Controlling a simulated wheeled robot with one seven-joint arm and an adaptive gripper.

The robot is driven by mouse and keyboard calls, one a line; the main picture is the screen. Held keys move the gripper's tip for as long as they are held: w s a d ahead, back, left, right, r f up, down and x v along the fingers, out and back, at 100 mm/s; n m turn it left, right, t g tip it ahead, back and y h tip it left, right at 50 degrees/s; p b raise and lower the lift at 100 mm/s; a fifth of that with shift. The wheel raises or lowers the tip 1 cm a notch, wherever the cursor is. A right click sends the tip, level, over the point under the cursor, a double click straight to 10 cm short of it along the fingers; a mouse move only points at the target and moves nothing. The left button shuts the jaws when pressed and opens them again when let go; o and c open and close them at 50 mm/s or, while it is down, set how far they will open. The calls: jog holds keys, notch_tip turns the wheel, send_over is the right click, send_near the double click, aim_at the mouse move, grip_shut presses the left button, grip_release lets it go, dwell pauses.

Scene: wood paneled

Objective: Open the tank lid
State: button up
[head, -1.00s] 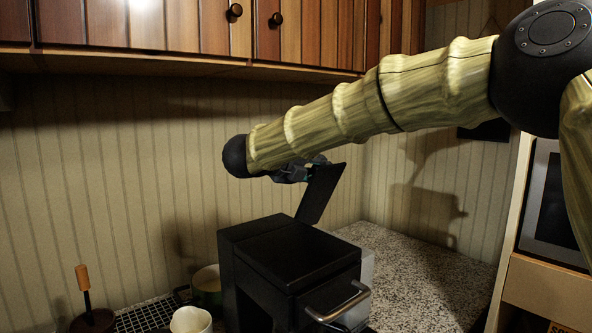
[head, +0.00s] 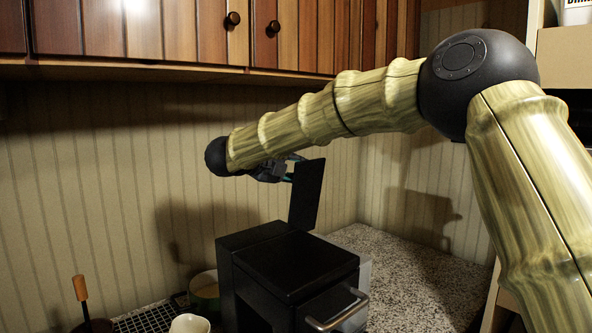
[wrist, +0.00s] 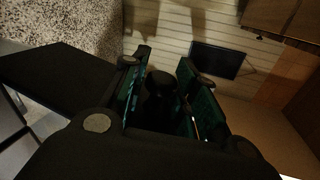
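The black coffee machine (head: 300,262) stands on the counter. Its tank lid (head: 307,195), a flat black panel, stands up nearly vertical at the back of the machine's top. My gripper (head: 288,170) is beside the lid's upper left edge in the head view; whether it touches is unclear. In the wrist view, my gripper (wrist: 163,92) has its two fingers apart, with no object clearly held between them. A black panel (wrist: 65,85), likely the lid, lies outside the left finger there. The tank opening is hidden.
A metal handle (head: 338,312) sticks out at the machine's front. A white cup (head: 189,324), a greenish mug (head: 205,290) and a dark rack (head: 150,319) stand to its left. Wooden cabinets (head: 180,35) hang above. The speckled counter (head: 420,275) is clear to the right.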

jog(key=o, duration=0.3)
jog(key=shift+a, duration=0.1)
jog(key=v, duration=1.1)
jog(key=shift+s+a, duration=0.25)
jog(key=shift+a, duration=0.05)
